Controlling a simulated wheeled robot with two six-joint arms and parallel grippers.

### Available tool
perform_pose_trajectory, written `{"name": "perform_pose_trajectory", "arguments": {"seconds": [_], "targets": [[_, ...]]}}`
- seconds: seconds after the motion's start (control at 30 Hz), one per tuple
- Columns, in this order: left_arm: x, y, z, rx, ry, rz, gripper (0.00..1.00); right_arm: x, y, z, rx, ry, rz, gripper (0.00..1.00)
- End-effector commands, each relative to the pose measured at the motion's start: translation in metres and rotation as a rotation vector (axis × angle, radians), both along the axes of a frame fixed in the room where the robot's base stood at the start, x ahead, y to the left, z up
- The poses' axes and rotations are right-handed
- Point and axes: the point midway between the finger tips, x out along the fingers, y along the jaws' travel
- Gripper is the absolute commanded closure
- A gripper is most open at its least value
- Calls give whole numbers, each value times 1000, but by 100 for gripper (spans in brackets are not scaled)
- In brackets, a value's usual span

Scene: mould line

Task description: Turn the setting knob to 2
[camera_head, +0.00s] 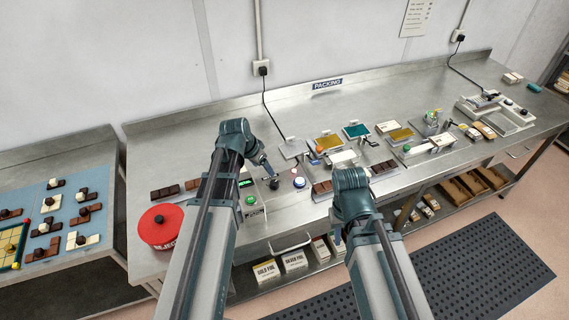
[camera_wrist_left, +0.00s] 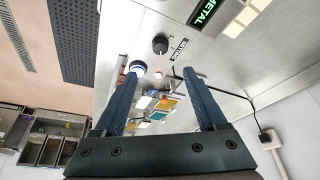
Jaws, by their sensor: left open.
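The setting knob (camera_wrist_left: 160,44) is a small dark round knob on a grey metal panel, beside a "SETTING" label (camera_wrist_left: 179,49) in the left wrist view. In the head view the knob (camera_head: 274,184) sits right of the green display. Its pointer position is too small to read. My left gripper (camera_wrist_left: 163,70) is open and empty, its fingers apart and short of the knob, not touching it. In the head view this gripper (camera_head: 267,170) hangs just behind and above the knob. My right gripper (camera_head: 337,237) is at the bench's front edge, mostly hidden by its arm.
A blue-ringed button (camera_wrist_left: 138,68) is close to the knob. A lit "METAL" display (camera_wrist_left: 208,11) and a green button (camera_head: 251,200) are on the same panel. A red reject bin (camera_head: 162,227) stands left. Chocolate bars and coloured trays cover the bench (camera_head: 290,120) to the right.

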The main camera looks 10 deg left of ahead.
Motion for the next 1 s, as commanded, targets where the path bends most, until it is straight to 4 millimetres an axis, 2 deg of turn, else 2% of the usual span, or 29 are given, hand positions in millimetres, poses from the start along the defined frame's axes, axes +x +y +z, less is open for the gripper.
{"name": "perform_pose_trajectory", "arguments": {"seconds": [0.27,0.47,1.0], "targets": [[2,1,-3,0,-3,-1,26,0,0,-3,0,0,0,73],[6,-1,-17,0,-2,0,26,0,0,-17,0,0,0,73],[32,-14,-89,1,-3,0,26,0,0,-89,-2,-1,12,73]]}}
